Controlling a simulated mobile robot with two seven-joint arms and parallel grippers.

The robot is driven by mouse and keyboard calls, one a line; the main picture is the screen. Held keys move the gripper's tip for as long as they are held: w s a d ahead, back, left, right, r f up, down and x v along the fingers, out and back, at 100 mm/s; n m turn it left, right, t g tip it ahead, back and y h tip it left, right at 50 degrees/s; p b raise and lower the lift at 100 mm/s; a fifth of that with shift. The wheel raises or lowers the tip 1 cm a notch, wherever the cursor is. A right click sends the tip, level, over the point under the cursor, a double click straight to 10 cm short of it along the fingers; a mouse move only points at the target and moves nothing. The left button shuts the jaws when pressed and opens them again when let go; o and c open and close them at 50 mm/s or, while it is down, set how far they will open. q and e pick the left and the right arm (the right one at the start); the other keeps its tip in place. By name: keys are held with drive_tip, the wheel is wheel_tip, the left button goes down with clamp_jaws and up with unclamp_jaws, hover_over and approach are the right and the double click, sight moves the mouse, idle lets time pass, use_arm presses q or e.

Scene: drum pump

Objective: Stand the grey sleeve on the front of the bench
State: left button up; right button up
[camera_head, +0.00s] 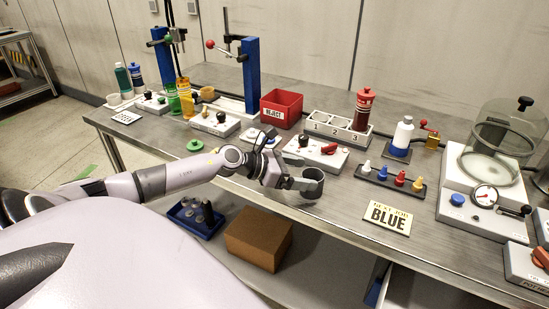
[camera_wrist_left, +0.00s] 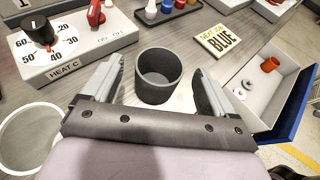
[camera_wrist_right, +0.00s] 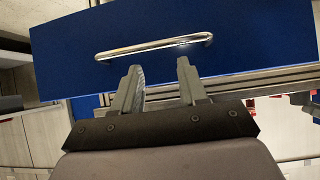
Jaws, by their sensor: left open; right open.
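The grey sleeve (camera_head: 313,183), a short dark hollow cylinder, is upright at the front edge of the bench (camera_head: 345,208). In the left wrist view the sleeve (camera_wrist_left: 158,78) is between the spread fingers of my left gripper (camera_wrist_left: 160,72), with a gap on each side. My left gripper (camera_head: 296,172) is open in the head view and reaches the sleeve from the left. My right gripper (camera_wrist_right: 160,80) is open and empty in the right wrist view, in front of a blue drawer front with a metal handle (camera_wrist_right: 155,46). It is not in the head view.
Behind the sleeve is the HEAT C unit (camera_head: 317,150). A rack of small coloured bottles (camera_head: 390,181) and the BLUE card (camera_head: 387,215) are to its right. An open drawer (camera_wrist_left: 270,88) holds white and orange parts. A brown box (camera_head: 258,237) is below the bench.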

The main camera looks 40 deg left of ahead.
use_arm(q)
drive_tip(key=b+v, duration=0.1)
drive_tip(key=v, duration=0.5)
drive_tip(key=shift+s+a+f, duration=0.1)
drive_tip(key=shift+s+f, duration=0.05)
drive_tip(key=shift+v, duration=1.8)
drive_tip(key=s+d+f+m+y, duration=0.1)
drive_tip(key=s+d+f+m, duration=0.4)
drive_tip(key=m, duration=0.5)
drive_tip(key=s+d+f+m+y, duration=0.2)
drive_tip(key=s+d+f+m, duration=0.4)
drive_tip(key=d+f+m, duration=0.3)
drive_tip(key=s+d+f+m+g+y, duration=0.1)
drive_tip(key=s+d+f+m, duration=0.4)
drive_tip(key=m, duration=0.8)
wheel_tip(320, 180, down, 3)
drive_tip(key=d, duration=0.2)
drive_tip(key=shift+d+y, duration=0.35)
drive_tip(key=shift+y, duration=0.05)
drive_tip(key=shift+s, duration=0.15)
